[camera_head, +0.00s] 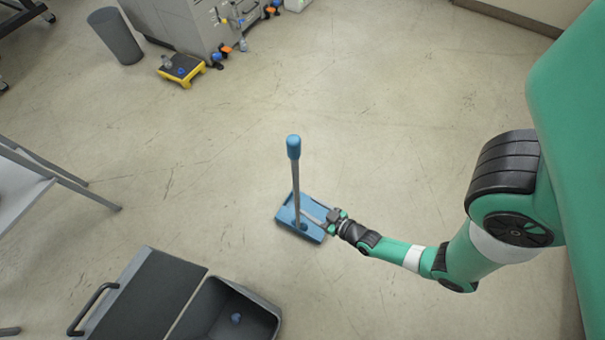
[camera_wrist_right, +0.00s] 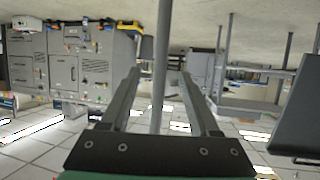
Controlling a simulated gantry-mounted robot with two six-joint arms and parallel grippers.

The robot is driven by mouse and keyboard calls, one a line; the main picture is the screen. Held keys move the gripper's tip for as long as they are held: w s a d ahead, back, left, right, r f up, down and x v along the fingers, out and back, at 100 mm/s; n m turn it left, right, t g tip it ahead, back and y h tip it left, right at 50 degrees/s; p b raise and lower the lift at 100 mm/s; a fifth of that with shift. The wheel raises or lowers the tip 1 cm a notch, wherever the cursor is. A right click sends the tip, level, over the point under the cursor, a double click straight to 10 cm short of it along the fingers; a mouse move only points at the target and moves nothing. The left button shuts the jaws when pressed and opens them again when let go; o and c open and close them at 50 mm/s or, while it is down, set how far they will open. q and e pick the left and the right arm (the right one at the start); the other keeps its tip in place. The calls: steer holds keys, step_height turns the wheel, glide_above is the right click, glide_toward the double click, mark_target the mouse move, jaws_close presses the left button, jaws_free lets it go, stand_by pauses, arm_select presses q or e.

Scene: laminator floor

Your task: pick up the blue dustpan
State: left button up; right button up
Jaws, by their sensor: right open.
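The blue dustpan (camera_head: 312,232) lies on the floor in the middle of the head view. Its grey handle pole (camera_head: 296,178) stands upright from the pan and ends in a blue grip (camera_head: 293,146). My right gripper (camera_head: 328,219) is low over the pan, at the lower part of the pole. In the right wrist view the pole (camera_wrist_right: 161,60) runs between the two open fingers of the gripper (camera_wrist_right: 165,95). I cannot tell whether the fingers touch the pole. My left gripper is not in view.
A dark bin (camera_head: 250,310) with a small blue item inside stands at the bottom, beside a dark lid with a handle. A table (camera_head: 22,190) is at the left. A grey cylinder (camera_head: 115,36), a yellow-edged step (camera_head: 181,69) and machines are at the back. Floor around the dustpan is clear.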

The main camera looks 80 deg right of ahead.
mark_target(299, 201)
steer(key=b+x, duration=0.1)
steer(key=x, duration=0.2)
steer(key=f+b+x, duration=0.1)
steer(key=b+x, duration=0.1)
steer(key=x, duration=0.2)
steer(key=shift+s+a+b, duration=0.1)
steer(key=shift+a+b, duration=0.05)
steer(key=shift+b, duration=0.15)
steer(key=shift+w+d, duration=0.2)
steer(key=shift+w, duration=0.25)
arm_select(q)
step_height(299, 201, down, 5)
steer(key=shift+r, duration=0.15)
arm_select(e)
steer(key=shift+s, duration=0.1)
steer(key=shift+c, duration=0.4)
jaws_close()
steer(key=shift+r, duration=0.1)
